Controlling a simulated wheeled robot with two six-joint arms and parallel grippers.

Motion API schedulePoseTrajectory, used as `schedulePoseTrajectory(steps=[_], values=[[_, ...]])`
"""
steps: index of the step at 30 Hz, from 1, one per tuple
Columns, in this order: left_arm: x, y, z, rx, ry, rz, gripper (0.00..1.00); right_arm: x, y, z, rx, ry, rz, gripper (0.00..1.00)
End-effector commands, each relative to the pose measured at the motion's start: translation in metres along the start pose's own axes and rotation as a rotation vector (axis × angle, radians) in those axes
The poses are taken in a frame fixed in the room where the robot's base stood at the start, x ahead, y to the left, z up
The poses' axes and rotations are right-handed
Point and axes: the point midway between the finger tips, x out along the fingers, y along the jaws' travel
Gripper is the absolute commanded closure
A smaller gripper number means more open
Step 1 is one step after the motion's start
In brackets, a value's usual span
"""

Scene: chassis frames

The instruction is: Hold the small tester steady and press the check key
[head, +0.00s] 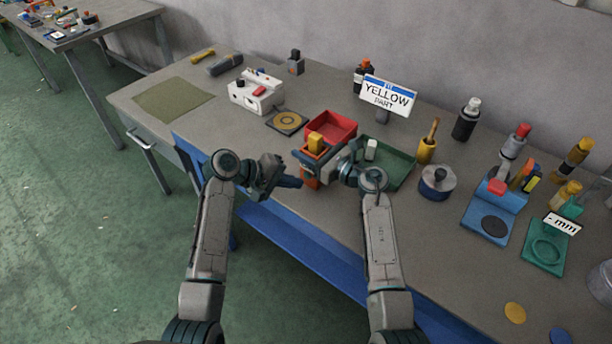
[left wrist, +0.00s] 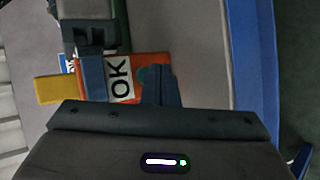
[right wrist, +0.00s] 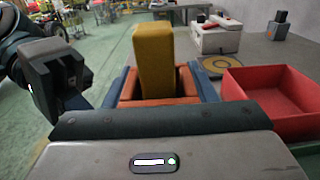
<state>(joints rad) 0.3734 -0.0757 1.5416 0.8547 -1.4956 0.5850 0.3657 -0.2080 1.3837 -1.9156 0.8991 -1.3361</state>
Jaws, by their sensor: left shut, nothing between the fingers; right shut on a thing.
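The small tester (head: 309,172) is an orange box, held upright near the table's front edge. A yellow block (head: 316,141) stands in its top; it also shows in the right wrist view (right wrist: 154,60). My right gripper (head: 322,153) is shut on the tester, a finger on each side.
A red bin (head: 347,123) and a green tray (head: 403,165) stand behind the tester. A sign (head: 388,95) reads "YELLOW PART". A white box (head: 246,97) with a red top key stands at the back left. The table's front left is mostly clear.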

Motion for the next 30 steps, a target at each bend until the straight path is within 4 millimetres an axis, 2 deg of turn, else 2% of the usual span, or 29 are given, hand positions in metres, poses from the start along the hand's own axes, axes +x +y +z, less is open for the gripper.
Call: schedulePoseTrajectory(steps=[15,30], values=[[-0.032,-0.024,0.023,0.000,0.001,-0.001,1.00,0.000,0.000,0.000,0.000,0.000,0.000,0.77],[-0.034,-0.025,0.025,0.000,0.000,0.000,1.00,0.000,0.000,0.000,0.000,0.000,0.000,0.77]])
